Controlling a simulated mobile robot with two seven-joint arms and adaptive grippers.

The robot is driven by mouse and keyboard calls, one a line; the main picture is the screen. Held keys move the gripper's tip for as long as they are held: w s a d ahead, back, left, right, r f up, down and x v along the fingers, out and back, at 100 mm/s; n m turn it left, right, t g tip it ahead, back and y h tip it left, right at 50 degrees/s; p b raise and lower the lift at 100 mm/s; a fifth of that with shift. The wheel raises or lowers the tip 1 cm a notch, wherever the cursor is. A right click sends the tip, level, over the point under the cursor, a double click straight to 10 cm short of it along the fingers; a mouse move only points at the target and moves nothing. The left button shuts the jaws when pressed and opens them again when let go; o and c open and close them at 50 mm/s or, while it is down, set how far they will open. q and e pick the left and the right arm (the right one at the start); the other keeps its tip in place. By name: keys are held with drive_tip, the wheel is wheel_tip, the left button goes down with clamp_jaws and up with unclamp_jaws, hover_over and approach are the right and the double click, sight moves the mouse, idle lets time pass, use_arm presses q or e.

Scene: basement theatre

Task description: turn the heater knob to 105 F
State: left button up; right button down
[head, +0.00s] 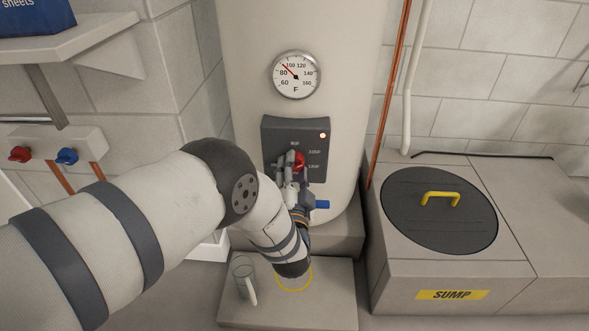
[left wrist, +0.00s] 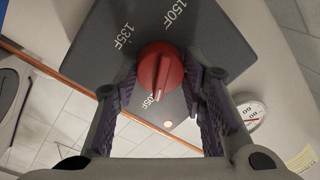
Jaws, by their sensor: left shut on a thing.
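The red heater knob (head: 299,159) sits on the dark control panel (head: 318,131) of the tank. My left gripper (head: 291,165) reaches it from below and partly hides it. In the left wrist view, the knob (left wrist: 163,70) is between the two purple-padded fingers of my left gripper (left wrist: 161,84), which is shut on it. The pale pointer line on the knob points at the partly covered 105F label (left wrist: 153,98). The 135F and 150F labels lie on the knob's other side. My right gripper is not in view.
A round temperature gauge (head: 296,74) is above the panel, its needle between 80 and 100. A blue valve handle (head: 321,205) sticks out below the panel. The sump lid (head: 437,222) is at the right.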

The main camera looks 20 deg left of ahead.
use_arm(q)
drive_tip(key=o, duration=1.2)
drive_tip(key=shift+c, duration=0.2)
drive_tip(key=v, duration=1.2)
